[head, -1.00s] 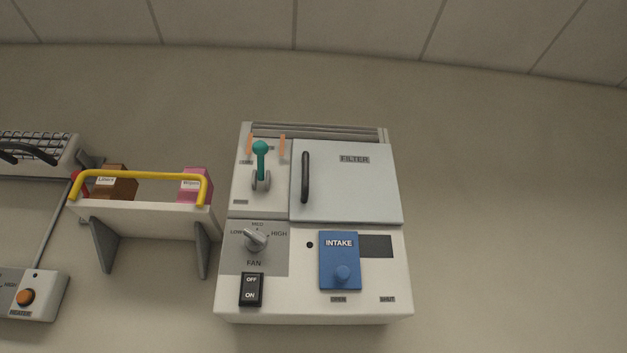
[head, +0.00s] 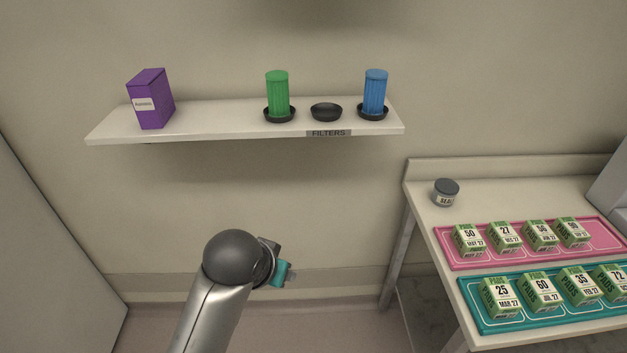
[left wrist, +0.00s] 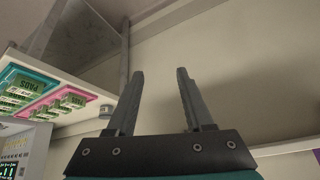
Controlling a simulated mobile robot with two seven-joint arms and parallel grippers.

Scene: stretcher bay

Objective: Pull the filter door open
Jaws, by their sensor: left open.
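The filter door is not in any view now. My left arm comes up from the bottom of the head view. Its gripper is mostly hidden behind the wrist, with only a teal part (head: 284,274) showing. In the left wrist view my left gripper (left wrist: 160,74) is open, with nothing between its two dark fingers. My right gripper is not in view.
A wall shelf (head: 200,124) labelled FILTERS holds a purple box (head: 151,98), a green filter (head: 277,93), an empty dish (head: 326,112) and a blue filter (head: 375,92). A table (head: 500,199) at right bears a jar (head: 446,192), a pink tray (head: 606,239) and a teal tray (head: 481,320).

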